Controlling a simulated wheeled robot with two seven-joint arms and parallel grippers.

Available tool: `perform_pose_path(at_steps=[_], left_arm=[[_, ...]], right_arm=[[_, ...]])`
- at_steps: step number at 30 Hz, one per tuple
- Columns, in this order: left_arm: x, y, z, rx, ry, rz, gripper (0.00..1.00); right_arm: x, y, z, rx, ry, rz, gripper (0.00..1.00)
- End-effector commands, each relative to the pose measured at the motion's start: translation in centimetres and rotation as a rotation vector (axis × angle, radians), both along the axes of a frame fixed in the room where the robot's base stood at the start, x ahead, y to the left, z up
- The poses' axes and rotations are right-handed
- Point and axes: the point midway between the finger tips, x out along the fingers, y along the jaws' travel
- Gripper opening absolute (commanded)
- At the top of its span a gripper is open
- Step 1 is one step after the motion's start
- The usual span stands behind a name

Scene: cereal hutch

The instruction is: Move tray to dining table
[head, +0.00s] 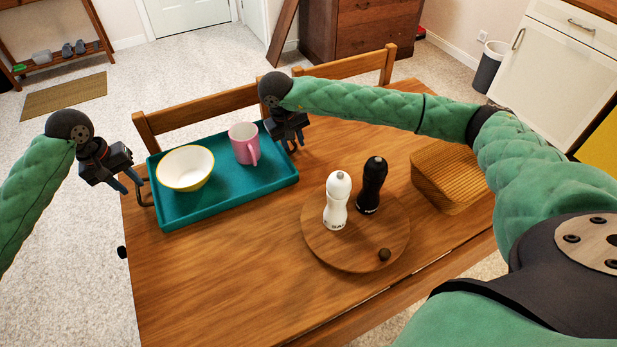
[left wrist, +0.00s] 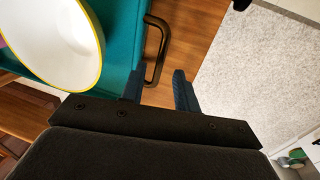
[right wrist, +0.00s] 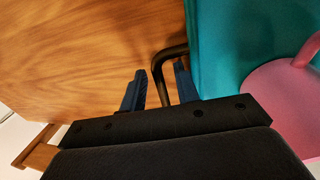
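A teal tray (head: 215,203) lies on the far left part of the wooden table (head: 230,290), with dark handles at its ends. A white bowl with a yellow rim (head: 186,168) and a pink mug (head: 244,145) stand in it. My left gripper (head: 130,183) is open at the tray's left end; the left handle (left wrist: 163,50) shows at and between its fingers (left wrist: 160,88) in the left wrist view. My right gripper (head: 294,146) is open at the right end. The right handle (right wrist: 160,68) runs between its fingers in the right wrist view, closer to the right finger.
Chairs (head: 200,108) stand behind the table. The table's near left is clear.

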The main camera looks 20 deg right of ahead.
Motion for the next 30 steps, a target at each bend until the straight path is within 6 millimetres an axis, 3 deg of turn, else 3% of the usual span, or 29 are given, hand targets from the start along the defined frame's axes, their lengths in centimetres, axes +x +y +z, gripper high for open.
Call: perform_pose_path(at_steps=[3, 9, 19, 23, 30], left_arm=[[0.0, 0.5, 2.5, -0.001, -0.003, -0.001, 0.31], [0.0, 1.1, 5.6, -0.001, -0.003, 0.001, 0.31], [-0.1, 1.5, 7.5, -0.001, 0.0, -0.001, 0.31], [-0.1, 1.5, 7.5, -0.001, 0.0, 0.0, 0.31], [0.0, 1.5, 7.5, -0.001, 0.0, 0.0, 0.31]], right_arm=[[0.0, 0.0, 0.0, 0.0, 0.0, 0.0, 0.31], [0.0, 0.0, 0.0, 0.0, 0.0, 0.0, 0.31], [0.0, 0.1, 0.5, 0.0, -0.002, 0.0, 0.31], [0.1, 0.4, 2.1, 0.0, -0.002, 0.0, 0.31], [0.0, 1.3, 6.6, 0.0, -0.004, 0.002, 0.31]])
